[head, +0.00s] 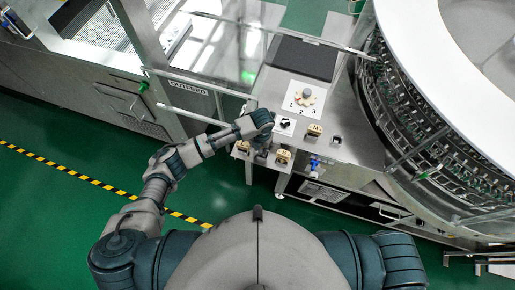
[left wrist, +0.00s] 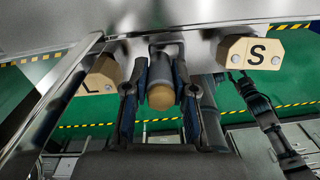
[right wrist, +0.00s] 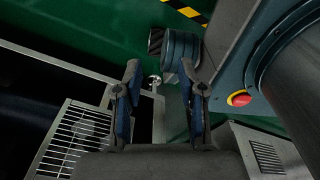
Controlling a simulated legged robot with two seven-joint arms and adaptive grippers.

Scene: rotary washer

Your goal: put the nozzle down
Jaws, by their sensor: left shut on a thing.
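The nozzle (left wrist: 161,94) is a grey cylinder with a tan rounded tip. In the left wrist view it sits between the two fingers of my left gripper (left wrist: 160,112), which is shut on it. The nozzle is at the metal shelf edge, between a tan block marked L (left wrist: 100,78) and a tan block marked S (left wrist: 252,52). Whether it rests in the shelf's slot is unclear. In the head view my left gripper (head: 260,146) is over the shelf, largely hidden by its own wrist. My right gripper (right wrist: 157,98) is open and empty above the floor.
A white card marked 1, 2, 3 (head: 296,106) lies on the metal table (head: 350,145). Another tan block (head: 314,130) stands near it. The large round washer (head: 420,130) fills the right side. A glass-walled cabinet (head: 105,75) stands left. Green floor is open at lower left.

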